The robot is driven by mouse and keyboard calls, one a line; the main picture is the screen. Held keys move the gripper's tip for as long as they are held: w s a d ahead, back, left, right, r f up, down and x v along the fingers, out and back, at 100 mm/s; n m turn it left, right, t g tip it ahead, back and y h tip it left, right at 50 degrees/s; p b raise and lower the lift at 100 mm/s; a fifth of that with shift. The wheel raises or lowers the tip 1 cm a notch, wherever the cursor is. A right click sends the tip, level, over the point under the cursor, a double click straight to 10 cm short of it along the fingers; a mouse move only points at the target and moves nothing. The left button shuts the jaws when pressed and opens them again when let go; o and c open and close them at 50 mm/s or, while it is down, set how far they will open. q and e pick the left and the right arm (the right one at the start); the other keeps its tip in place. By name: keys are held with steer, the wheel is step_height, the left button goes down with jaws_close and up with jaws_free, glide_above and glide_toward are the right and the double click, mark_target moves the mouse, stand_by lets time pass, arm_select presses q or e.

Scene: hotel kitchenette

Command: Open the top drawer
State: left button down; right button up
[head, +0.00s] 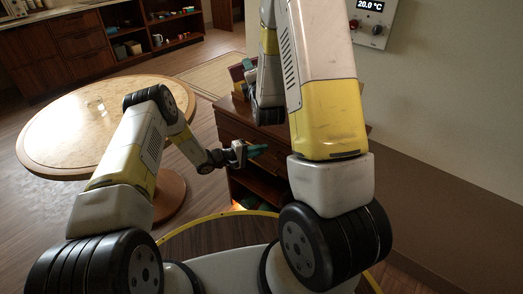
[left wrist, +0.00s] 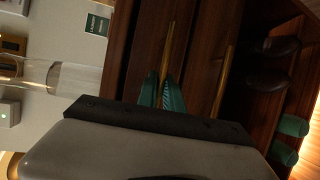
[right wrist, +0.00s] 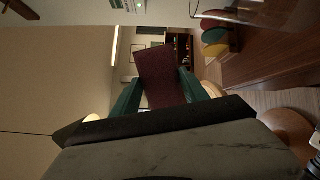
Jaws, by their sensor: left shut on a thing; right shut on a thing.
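The dark wooden drawer cabinet (head: 236,124) stands ahead, partly hidden behind my right arm. In the left wrist view, turned sideways, two drawer fronts show with long brass handles. My left gripper (left wrist: 168,92) has its green fingers closed around the handle nearer the cabinet top, the top drawer handle (left wrist: 169,45). The lower handle (left wrist: 223,78) is free. I cannot tell whether the top drawer stands out from the cabinet. My right gripper (right wrist: 160,92) is shut on a dark red, flat, book-like thing (right wrist: 157,72), held above the floor beside the cabinet top.
Coloured discs (right wrist: 215,38) stand on the cabinet top. Its open lower shelf holds dark bowls (left wrist: 275,48) and green cups (left wrist: 292,126). A round table (head: 60,137) stands at left. A wall panel (head: 371,22) is at upper right. Floor between table and cabinet is clear.

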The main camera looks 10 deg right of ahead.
arm_select(q)
steer(key=s+a, duration=1.2)
steer(key=a, duration=0.4)
steer(key=shift+s, duration=0.25)
steer(key=c, duration=1.5)
jaws_free()
steer(key=v, duration=1.2)
